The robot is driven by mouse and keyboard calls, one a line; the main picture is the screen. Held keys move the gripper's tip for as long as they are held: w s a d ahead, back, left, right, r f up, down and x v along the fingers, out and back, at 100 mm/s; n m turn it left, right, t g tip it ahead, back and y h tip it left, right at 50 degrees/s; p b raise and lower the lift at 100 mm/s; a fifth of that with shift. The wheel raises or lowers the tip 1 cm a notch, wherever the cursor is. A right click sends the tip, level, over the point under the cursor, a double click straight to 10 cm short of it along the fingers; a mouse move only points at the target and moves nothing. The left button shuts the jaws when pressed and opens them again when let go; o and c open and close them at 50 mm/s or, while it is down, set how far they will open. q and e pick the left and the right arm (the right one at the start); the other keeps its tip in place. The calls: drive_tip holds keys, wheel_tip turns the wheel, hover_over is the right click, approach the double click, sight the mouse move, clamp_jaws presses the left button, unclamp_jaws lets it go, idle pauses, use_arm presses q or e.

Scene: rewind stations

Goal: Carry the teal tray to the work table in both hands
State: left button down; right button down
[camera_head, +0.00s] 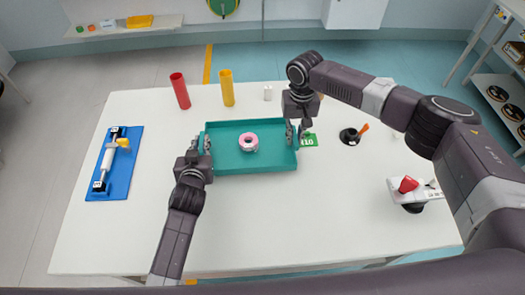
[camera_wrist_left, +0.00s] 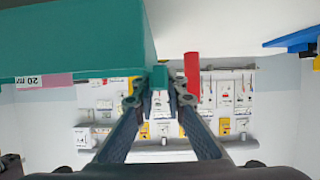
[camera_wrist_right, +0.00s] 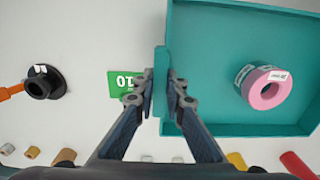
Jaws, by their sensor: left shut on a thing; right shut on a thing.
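The teal tray (camera_head: 225,165) is over the middle of the white work table (camera_head: 300,220). A pink-and-white roll (camera_head: 248,142) lies inside it, with a teal band visible in the right wrist view (camera_wrist_right: 268,90). My left gripper (camera_head: 203,143) is shut on the tray's left wall; in the left wrist view its fingers (camera_wrist_left: 160,90) pinch the teal wall. My right gripper (camera_head: 294,132) is shut on the right wall, also seen between the fingers (camera_wrist_right: 163,90) in the right wrist view. I cannot tell whether the tray's underside touches the table.
A blue board with a roller (camera_head: 118,165) lies at the left. Red (camera_head: 180,91) and yellow (camera_head: 227,88) cylinders stand behind the tray. A green card (camera_head: 308,140), a black holder (camera_head: 349,136) and a white device with a red part (camera_head: 410,188) are to the right. The front middle is clear.

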use_arm(q)
drive_tip(key=shift+w+a+r+p, duration=0.15)
drive_tip(key=shift+r+p, duration=0.2)
drive_tip(key=shift+r, duration=0.2)
use_arm(e)
drive_tip(key=shift+w+d+r, duration=0.1)
drive_tip(key=shift+d+r, duration=0.2)
drive_tip(key=shift+r, duration=0.2)
use_arm(q)
drive_tip(key=shift+r+p, duration=0.4)
drive_tip(key=shift+r, duration=0.1)
use_arm(e)
drive_tip(key=shift+d+r, duration=0.1)
drive_tip(key=shift+r, duration=0.4)
use_arm(q)
drive_tip(key=shift+f, duration=0.15)
use_arm(e)
drive_tip(key=shift+f, duration=0.15)
use_arm(q)
drive_tip(key=shift+f+b, duration=0.15)
drive_tip(key=shift+b, duration=0.15)
use_arm(e)
drive_tip(key=shift+f, duration=0.15)
